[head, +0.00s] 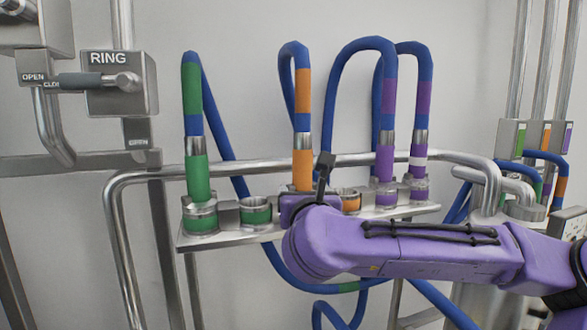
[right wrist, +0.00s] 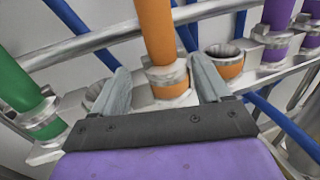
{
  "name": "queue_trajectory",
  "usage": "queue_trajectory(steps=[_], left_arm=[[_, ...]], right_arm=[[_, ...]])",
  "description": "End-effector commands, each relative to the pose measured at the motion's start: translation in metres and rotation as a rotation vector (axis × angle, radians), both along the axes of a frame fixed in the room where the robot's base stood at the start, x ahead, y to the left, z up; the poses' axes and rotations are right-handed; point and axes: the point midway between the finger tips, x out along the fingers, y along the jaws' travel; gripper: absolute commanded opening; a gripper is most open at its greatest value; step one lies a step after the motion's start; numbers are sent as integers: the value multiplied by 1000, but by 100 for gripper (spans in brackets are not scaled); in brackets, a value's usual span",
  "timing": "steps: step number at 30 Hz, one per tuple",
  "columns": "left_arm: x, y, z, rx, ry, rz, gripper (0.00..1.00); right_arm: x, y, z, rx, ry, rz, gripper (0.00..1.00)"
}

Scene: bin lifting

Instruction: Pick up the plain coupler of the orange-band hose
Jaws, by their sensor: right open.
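The orange-band hose (head: 303,92) is blue with an orange band and arches down to a plain orange coupler (head: 303,165). This coupler stands upright in an orange-ringed metal socket, seen in the right wrist view (right wrist: 155,32). My right gripper (right wrist: 163,86) is open, with one finger on each side of the coupler's lower end and socket. I cannot tell if the fingers touch it. In the head view my purple right arm hides the fingers and the coupler's base. My left gripper is not in view.
The metal shelf (head: 232,238) also holds a green coupler (head: 197,178), two purple couplers, an empty green socket (head: 255,212) and an empty orange socket (head: 348,201). A metal rail (head: 250,166) runs behind. A RING valve (head: 113,85) is at upper left.

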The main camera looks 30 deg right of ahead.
Motion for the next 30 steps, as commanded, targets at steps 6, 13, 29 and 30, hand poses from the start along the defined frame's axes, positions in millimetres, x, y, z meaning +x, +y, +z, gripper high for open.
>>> queue_trajectory(steps=[6, 13, 29, 30], left_arm=[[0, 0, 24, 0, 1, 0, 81], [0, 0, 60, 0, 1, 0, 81], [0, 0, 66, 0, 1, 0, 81], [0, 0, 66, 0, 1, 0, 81]], right_arm=[[37, -12, 1, -5, 7, 11, 76], [65, -33, 2, -7, 10, 12, 76], [83, -45, -8, -10, 7, 11, 30], [83, -45, -8, -10, 7, 11, 17]])
